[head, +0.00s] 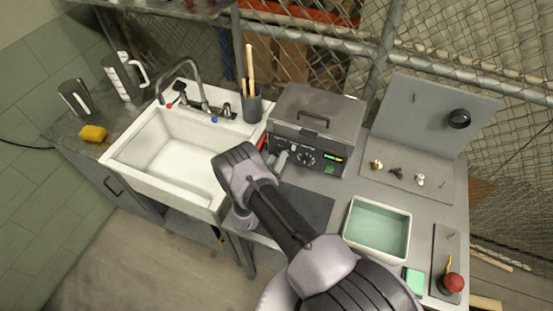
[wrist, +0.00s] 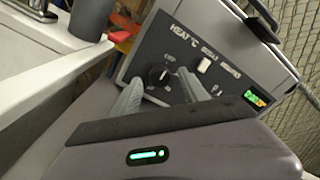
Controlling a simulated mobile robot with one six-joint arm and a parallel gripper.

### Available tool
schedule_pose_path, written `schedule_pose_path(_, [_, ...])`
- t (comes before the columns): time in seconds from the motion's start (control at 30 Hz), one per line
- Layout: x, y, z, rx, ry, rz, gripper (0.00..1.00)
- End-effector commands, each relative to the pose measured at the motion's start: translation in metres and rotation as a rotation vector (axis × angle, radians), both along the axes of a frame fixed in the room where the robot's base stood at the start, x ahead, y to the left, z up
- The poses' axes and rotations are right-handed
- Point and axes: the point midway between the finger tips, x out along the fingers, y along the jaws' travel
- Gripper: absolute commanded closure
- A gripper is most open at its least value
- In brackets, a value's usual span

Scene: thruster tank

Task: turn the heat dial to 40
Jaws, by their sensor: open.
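The heat dial (wrist: 159,77) is a round black knob on the dark front panel marked HEAT °C, seen in the wrist view. "OFF" is printed above it; the other scale marks are too small to read. My gripper (wrist: 160,76) is open, with one grey finger to the left of the dial and one to the right. I cannot tell whether either finger touches it. In the head view my gripper (head: 282,158) is at the left part of the panel of the grey lidded tank (head: 318,112) and hides part of it.
A white switch (wrist: 204,65) and a lit green display (wrist: 255,99) are on the same panel. A white sink (head: 175,165) with a tap is to the left. A cup of sticks (head: 252,107) stands beside the tank. A tray of greenish liquid (head: 378,228) is at right.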

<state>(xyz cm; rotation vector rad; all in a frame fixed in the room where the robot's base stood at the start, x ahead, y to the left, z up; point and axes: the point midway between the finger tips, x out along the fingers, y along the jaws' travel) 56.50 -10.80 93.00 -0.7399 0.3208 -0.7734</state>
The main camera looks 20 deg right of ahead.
Motion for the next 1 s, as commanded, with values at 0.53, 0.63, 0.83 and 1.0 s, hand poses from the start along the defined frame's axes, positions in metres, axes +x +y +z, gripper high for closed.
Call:
schedule_pose_path(0.53, [0.0024,-0.0025,0.0002,0.000,0.000,0.000,0.93])
schedule_pose_path(0.63, [0.0024,-0.0025,0.0002,0.000,0.000,0.000,1.00])
schedule_pose_path(0.83, [0.0023,-0.0025,-0.0003,0.012,-0.012,0.000,1.00])
schedule_pose_path(1.0, [0.0027,-0.0025,-0.0009,0.060,-0.062,0.000,1.00])
